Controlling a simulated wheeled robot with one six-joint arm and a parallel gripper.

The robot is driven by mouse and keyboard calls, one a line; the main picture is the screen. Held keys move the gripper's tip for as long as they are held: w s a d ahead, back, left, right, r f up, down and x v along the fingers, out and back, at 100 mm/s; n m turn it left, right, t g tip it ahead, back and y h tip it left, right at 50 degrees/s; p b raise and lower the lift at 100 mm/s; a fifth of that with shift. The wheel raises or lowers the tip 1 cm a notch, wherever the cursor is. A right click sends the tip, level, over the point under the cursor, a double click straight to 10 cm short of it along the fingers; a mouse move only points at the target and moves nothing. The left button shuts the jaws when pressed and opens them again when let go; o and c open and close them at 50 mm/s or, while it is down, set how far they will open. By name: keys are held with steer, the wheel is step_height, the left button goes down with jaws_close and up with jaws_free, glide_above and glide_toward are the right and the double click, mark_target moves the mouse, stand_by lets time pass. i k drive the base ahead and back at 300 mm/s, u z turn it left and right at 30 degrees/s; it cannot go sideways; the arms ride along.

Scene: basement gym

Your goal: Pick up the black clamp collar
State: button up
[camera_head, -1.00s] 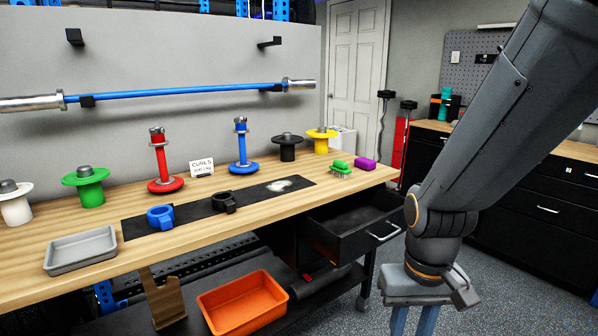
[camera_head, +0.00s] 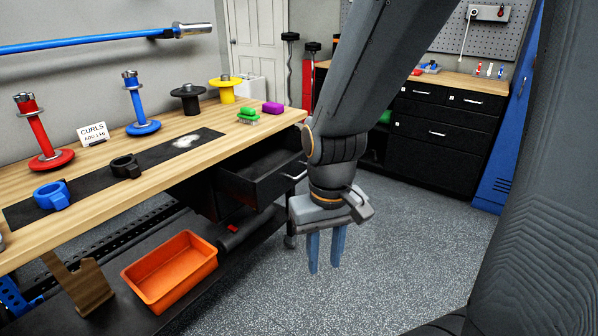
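The black clamp collar (camera_head: 125,166) lies on the dark mat (camera_head: 95,182) on the wooden bench, right of a blue clamp collar (camera_head: 51,196). My gripper (camera_head: 325,268) hangs pointing down over the floor, right of the bench and well away from the collar. Its two blue fingers are slightly apart, with nothing seen between them.
Red (camera_head: 38,130) and blue (camera_head: 136,105) upright handles, a sign (camera_head: 93,134), black (camera_head: 188,98) and yellow (camera_head: 227,88) spools and a green brush (camera_head: 248,115) stand on the bench. An open drawer (camera_head: 262,182) juts out between bench and gripper. An orange bin (camera_head: 170,270) sits below.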

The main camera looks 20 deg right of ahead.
mark_target(125, 166)
steer(key=u, duration=0.55)
steer(key=i, duration=1.4)
steer(key=z, duration=0.4)
